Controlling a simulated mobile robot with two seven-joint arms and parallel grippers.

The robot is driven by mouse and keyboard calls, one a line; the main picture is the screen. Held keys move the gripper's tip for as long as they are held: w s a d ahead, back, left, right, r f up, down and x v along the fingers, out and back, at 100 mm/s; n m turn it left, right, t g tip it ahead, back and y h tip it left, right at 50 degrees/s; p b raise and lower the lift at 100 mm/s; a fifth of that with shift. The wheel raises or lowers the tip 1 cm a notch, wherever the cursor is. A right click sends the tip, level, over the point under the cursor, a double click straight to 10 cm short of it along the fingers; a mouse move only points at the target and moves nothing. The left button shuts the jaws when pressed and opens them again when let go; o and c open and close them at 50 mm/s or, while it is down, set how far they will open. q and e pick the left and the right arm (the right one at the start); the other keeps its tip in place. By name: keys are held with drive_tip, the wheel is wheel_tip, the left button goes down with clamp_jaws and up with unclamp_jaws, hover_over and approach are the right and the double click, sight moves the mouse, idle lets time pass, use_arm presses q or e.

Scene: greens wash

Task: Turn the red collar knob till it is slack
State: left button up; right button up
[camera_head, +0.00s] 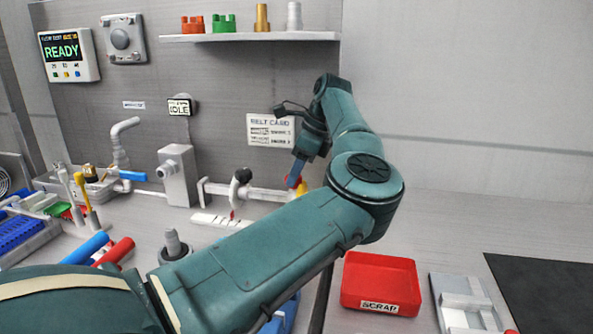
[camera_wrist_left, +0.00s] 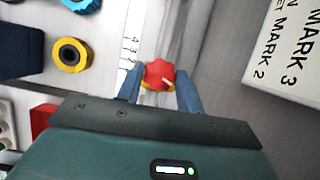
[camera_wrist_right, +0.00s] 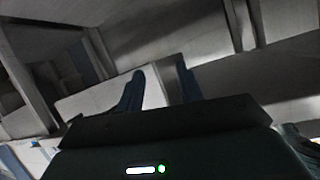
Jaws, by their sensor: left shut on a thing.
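The red collar knob (camera_wrist_left: 158,75) is a lobed red cap with a pale pointer mark and some yellow beneath it. My left gripper (camera_wrist_left: 160,88) has its blue fingers closed on both sides of the knob. In the head view the left gripper (camera_head: 295,178) reaches down to the right end of the grey pipe, and the knob is mostly hidden there by its fingers and arm. Printed numbers lie beside the knob in the left wrist view. My right gripper (camera_wrist_right: 158,88) shows only in its own wrist view, with its fingers apart and nothing seen between them.
A grey pipe (camera_head: 262,193) with a black-knobbed valve (camera_head: 242,176) runs along the wall. A belt card sign (camera_head: 271,129) hangs above. A yellow-ringed part (camera_wrist_left: 71,54) sits near the knob. A red scrap tray (camera_head: 381,283) stands at the right.

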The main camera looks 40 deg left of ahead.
use_arm(q)
drive_tip(key=shift+c, duration=1.4)
use_arm(e)
drive_tip(key=shift+f, duration=0.1)
use_arm(q)
drive_tip(key=shift+f+m+t+b, duration=0.1)
drive_tip(key=shift+m+t+b, duration=0.25)
drive_tip(key=shift+m, duration=0.55)
drive_tip(key=shift+s+m+t+b, duration=0.1)
drive_tip(key=shift+m+t+b, duration=0.25)
drive_tip(key=shift+m+b, duration=0.4)
drive_tip(key=m+t+b, duration=0.1)
drive_tip(key=m, duration=0.2)
drive_tip(key=shift+s+m+y+b, duration=0.1)
drive_tip(key=shift+m+y+b, duration=0.15)
drive_tip(key=shift+y+b, duration=0.1)
drive_tip(key=shift+m+t, duration=0.3)
drive_tip(key=shift+m, duration=0.2)
use_arm(e)
drive_tip(key=shift+s+d+r+t, duration=0.25)
drive_tip(key=shift+d+r+t, duration=0.05)
drive_tip(key=shift+d+t, duration=0.15)
drive_tip(key=shift+s+d+r+t, duration=0.25)
drive_tip(key=shift+d+t, duration=0.1)
drive_tip(key=shift+d, duration=0.1)
drive_tip(key=shift+r, duration=0.15)
